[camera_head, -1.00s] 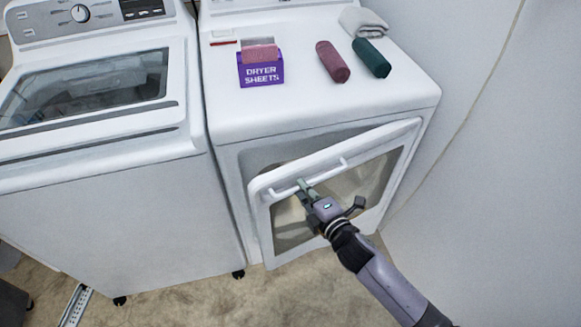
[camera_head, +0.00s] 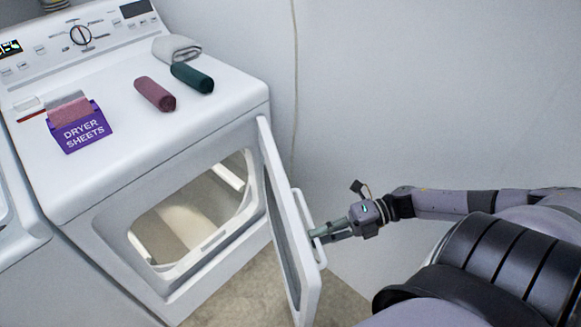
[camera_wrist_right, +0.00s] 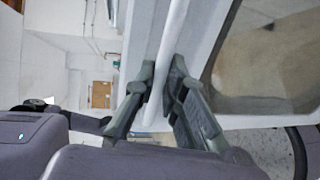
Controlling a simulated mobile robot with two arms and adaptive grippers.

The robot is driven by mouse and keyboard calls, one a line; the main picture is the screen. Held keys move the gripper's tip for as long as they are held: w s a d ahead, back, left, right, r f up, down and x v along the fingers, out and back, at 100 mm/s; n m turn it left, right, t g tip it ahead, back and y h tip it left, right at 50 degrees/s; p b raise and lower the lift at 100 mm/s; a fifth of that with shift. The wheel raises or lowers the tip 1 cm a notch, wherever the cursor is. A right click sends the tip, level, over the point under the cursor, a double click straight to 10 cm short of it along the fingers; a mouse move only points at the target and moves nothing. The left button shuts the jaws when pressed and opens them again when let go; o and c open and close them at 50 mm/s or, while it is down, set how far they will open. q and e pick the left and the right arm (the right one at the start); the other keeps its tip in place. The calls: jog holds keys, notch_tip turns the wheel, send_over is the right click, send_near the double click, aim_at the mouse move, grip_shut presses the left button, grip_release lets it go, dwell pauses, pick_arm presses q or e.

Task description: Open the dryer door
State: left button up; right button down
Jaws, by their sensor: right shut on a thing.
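The white dryer (camera_head: 150,160) stands at the left in the head view. Its door (camera_head: 285,225) is swung wide open on its right side, showing the round-cornered opening and the pale drum (camera_head: 190,215) inside. My right gripper (camera_head: 318,236) is shut on the door's white bar handle (camera_head: 308,220). In the right wrist view the handle (camera_wrist_right: 168,50) runs between the two dark fingers (camera_wrist_right: 158,95), with the door's window (camera_wrist_right: 270,60) to the right. My left gripper is not in view.
On the dryer top lie a purple dryer sheets box (camera_head: 82,132), a maroon roll (camera_head: 155,94), a green roll (camera_head: 192,78) and a folded grey towel (camera_head: 177,48). A white wall (camera_head: 420,90) stands close on the right. Bare floor (camera_head: 240,290) shows below the door.

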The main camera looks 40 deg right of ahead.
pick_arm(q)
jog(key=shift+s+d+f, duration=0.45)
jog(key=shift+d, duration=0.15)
pick_arm(e)
jog(key=d, duration=0.2)
jog(key=shift+s+d+n+g, duration=0.3)
jog(key=shift+d+g, duration=0.05)
jog(key=shift+g, duration=0.05)
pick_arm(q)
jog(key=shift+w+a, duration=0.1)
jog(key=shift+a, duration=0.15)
pick_arm(e)
jog(key=c, duration=1.7)
grip_release()
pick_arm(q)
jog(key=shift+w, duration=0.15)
pick_arm(e)
jog(key=shift+o, duration=0.2)
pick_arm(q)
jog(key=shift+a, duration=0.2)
pick_arm(e)
jog(key=shift+r, duration=0.1)
